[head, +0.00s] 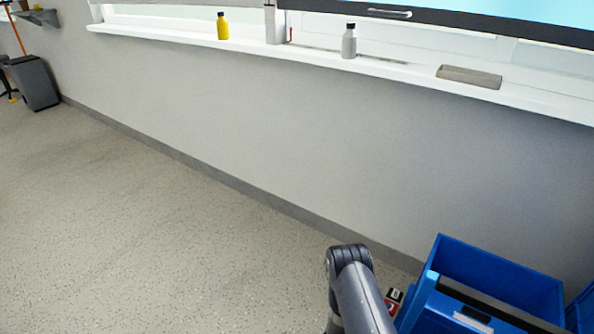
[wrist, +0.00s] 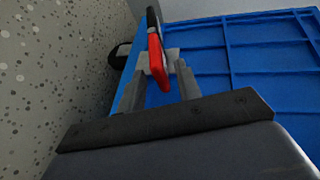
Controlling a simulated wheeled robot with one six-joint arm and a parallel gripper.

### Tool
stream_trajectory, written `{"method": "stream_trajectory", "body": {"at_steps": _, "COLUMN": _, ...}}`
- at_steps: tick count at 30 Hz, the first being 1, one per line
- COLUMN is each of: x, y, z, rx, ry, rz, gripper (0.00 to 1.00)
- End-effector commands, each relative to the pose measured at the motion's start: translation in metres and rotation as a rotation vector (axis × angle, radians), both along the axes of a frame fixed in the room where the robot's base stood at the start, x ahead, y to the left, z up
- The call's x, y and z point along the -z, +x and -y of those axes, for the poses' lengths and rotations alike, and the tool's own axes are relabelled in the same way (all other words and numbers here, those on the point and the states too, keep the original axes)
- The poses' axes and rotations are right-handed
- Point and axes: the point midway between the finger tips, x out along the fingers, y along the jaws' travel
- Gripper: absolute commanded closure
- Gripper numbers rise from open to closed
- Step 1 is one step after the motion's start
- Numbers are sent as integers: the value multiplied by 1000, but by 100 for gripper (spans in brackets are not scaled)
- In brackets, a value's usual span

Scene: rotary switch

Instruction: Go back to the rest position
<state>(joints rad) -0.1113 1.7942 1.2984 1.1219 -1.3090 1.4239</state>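Light grey parts show close behind the handle.
A blue container (head: 497,262) stands at the lower right against the grey wall. A white windowsill (head: 300,52) holds a yellow bottle (head: 222,27), a grey bottle (head: 349,42) and a grey block (head: 469,76). A dark bin (head: 35,84) stands far left. The speckled floor is clear.

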Motion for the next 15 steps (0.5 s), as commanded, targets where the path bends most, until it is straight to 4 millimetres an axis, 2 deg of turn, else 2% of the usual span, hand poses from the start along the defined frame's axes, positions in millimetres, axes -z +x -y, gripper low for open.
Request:
{"method": "stream_trajectory", "body": {"at_steps": 1, "x": 5, "y": 5, "z": 10, "rx": 6, "ry": 1, "rz": 3, "gripper": 67}}
{"method": "stream_trajectory", "body": {"at_steps": 8, "x": 16, "y": 28, "z": 45, "rx": 4, "ry": -5, "rz": 7, "gripper": 67}}
{"method": "stream_trajectory", "body": {"at_steps": 15, "x": 18, "y": 26, "z": 40, "rx": -1, "ry": -86, "rz": 127, "gripper": 67}}
